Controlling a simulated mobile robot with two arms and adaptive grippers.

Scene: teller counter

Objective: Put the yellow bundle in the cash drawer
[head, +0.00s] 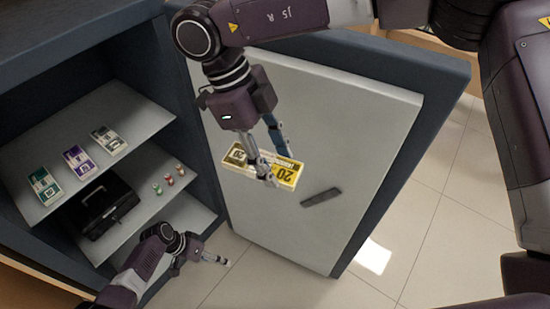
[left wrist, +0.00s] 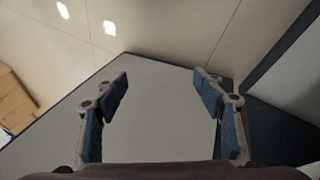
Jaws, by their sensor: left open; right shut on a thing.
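My right gripper (head: 277,169) is shut on the yellow bundle (head: 286,173), a banded stack of notes marked 20. It holds the bundle in front of the pale inner face of the open safe door, and the fingers cover part of it. My left gripper (head: 213,259) is low in the head view, below the safe's shelves. In the left wrist view it (left wrist: 162,92) is open, with nothing between its fingers. I cannot make out a cash drawer in either view.
The safe's upper shelf (head: 124,128) holds a green bundle (head: 44,186), a purple bundle (head: 78,161) and a grey-white bundle (head: 109,140). Below are a black box (head: 101,204) and small coin stacks (head: 169,181). The open door (head: 345,120) has a dark handle (head: 321,197). Tiled floor (head: 420,240) is clear at right.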

